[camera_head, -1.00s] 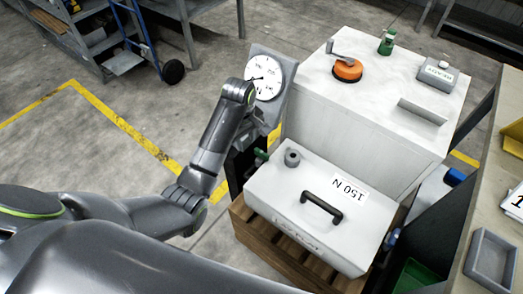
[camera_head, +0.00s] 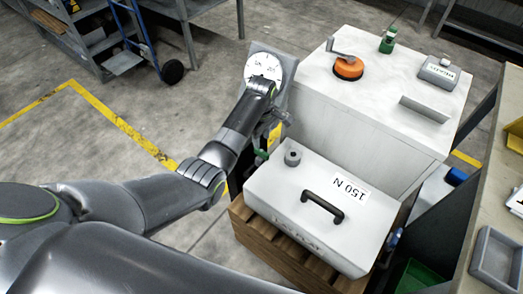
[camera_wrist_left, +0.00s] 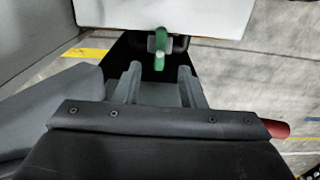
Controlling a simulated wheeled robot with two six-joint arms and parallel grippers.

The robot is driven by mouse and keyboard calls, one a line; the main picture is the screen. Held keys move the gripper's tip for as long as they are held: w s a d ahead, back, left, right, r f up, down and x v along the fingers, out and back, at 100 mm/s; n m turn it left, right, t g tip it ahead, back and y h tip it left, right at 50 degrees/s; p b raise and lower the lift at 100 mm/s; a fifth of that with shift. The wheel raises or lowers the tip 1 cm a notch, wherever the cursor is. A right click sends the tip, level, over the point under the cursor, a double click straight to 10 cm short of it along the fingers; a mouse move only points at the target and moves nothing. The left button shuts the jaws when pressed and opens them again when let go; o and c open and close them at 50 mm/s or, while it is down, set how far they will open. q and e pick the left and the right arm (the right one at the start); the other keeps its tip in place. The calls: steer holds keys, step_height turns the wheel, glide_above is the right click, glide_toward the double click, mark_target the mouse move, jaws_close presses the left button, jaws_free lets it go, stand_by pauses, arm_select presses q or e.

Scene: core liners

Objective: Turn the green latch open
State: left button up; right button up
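The green latch (camera_head: 262,154) is at the left edge of the white box marked 150 N (camera_head: 270,190), low beside the gauge stand. In the left wrist view the green latch (camera_wrist_left: 160,46) sticks out below a white surface, ahead of my gripper and roughly centred between its fingers. My left gripper (camera_wrist_left: 160,72) is open and empty, with its fingertips just short of the latch. In the head view my left gripper (camera_head: 271,127) is just above and to the right of the latch, partly hidden by my forearm. My right gripper is in neither view.
A round gauge (camera_head: 263,68) stands behind my left wrist. A white cabinet (camera_head: 340,140) behind the box carries an orange knob with a crank (camera_head: 348,68), a green piece (camera_head: 387,44) and a grey block (camera_head: 438,73). A bench (camera_head: 490,190) is at right.

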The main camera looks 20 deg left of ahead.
mark_target(261, 151)
arm_select(q)
step_height(261, 151, down, 7)
steer(key=shift+r+b, duration=0.1)
steer(key=shift+b, duration=0.6)
jaws_close()
